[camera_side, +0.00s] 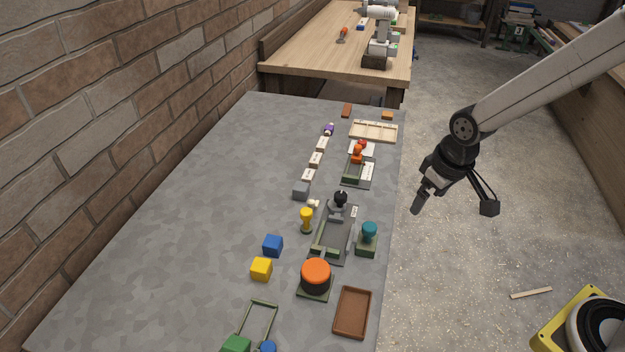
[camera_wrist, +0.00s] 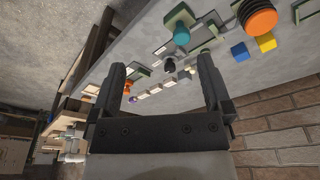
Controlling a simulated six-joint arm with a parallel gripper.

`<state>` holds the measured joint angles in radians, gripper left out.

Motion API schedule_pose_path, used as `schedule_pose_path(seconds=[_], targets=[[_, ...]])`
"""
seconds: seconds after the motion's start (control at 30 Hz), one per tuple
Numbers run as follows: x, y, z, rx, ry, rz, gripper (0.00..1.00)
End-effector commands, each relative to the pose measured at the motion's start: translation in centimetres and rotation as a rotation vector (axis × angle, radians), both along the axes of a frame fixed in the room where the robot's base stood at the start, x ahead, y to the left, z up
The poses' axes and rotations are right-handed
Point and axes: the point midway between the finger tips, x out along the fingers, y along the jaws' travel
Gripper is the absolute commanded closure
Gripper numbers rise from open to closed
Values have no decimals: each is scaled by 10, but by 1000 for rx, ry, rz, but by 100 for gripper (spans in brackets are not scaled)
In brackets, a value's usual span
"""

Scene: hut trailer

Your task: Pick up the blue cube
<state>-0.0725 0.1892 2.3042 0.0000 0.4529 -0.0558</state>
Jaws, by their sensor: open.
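The blue cube (camera_side: 273,245) stands on the grey table, just behind a yellow cube (camera_side: 261,268). In the wrist view the blue cube (camera_wrist: 240,52) shows at the upper right, beside the yellow cube (camera_wrist: 266,42), outside the space between my fingers. My gripper (camera_side: 452,203) is open and empty. It hangs in the air off the right edge of the table, well away from the blue cube. In the wrist view both fingers of my gripper (camera_wrist: 160,80) stand wide apart with nothing between them.
The grey table (camera_side: 180,220) runs along a brick wall. A brown tray (camera_side: 352,312) lies near the right edge. The table's left side is clear.

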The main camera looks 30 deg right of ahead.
Motion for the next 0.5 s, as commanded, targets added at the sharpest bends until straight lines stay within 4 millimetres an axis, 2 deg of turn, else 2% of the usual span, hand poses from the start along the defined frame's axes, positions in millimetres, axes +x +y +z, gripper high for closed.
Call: schedule_pose_path(seconds=[0.03,0.2,0.5], targets=[[13,7,-2,-2,7,26,0],[54,30,-7,-11,30,109,0],[115,78,-25,-28,71,255,0]])
